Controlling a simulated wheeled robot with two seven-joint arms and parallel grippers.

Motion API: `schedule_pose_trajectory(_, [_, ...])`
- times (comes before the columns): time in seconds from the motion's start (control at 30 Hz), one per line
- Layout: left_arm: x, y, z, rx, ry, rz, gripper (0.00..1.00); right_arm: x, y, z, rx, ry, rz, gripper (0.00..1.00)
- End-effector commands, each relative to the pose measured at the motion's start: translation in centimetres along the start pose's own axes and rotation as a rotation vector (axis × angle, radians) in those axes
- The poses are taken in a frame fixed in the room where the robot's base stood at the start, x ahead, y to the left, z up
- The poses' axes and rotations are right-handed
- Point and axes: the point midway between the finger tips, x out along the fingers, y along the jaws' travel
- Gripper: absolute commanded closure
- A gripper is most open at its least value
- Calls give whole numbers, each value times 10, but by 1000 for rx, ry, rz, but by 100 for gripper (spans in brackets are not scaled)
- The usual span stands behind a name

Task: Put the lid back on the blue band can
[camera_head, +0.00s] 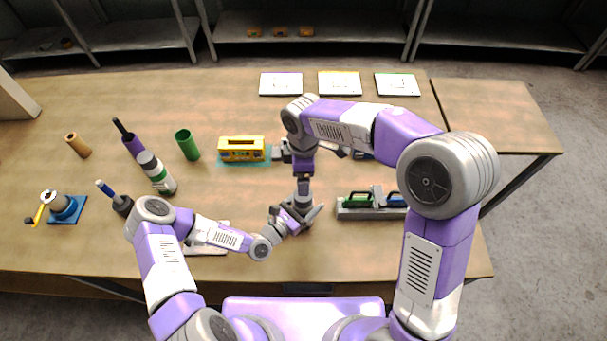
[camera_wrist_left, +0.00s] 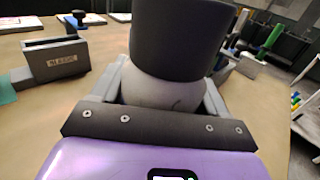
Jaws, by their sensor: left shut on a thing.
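My left gripper (camera_head: 301,208) is near the middle front of the table, shut on a pale grey rounded thing (camera_wrist_left: 170,93). In the left wrist view a wide dark grey cylinder (camera_wrist_left: 180,40) rises directly above that thing and is cut off at the top. I cannot tell whether either is the lid. My right arm comes down just above the left gripper in the head view, and its fingertips cannot be made out. No blue band can is clearly recognisable. A small bit of blue (camera_head: 366,155) shows behind my right arm.
A yellow box (camera_head: 241,153) stands on a teal mat. A rack (camera_head: 356,213) with green and blue handles is right of the grippers. White cards (camera_head: 339,84) lie at the back.

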Motion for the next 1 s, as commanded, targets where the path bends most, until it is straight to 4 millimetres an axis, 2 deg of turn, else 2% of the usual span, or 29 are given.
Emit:
schedule_pose_trajectory(0.1, [0, 0, 0, 0, -1, 0, 81, 0, 0, 0, 0, 0, 0, 8])
schedule_pose_trajectory(0.13, [0, 0, 0, 0, -1, 0, 25, 0, 0, 0, 0, 0, 0, 8])
schedule_pose_trajectory(0.3, [0, 0, 0, 0, -1, 0, 0, 0, 0, 0, 1, 0, 1, 8])
schedule_pose_trajectory(0.6, [-5, 1, -1, 0, 1, 1, 0, 2, 0, 0, 1, 0, 1, 8])
schedule_pose_trajectory(1.0, [-66, 1, -2, 0, 1, 2, 0, 18, 0, 0, 1, 0, 0, 8])
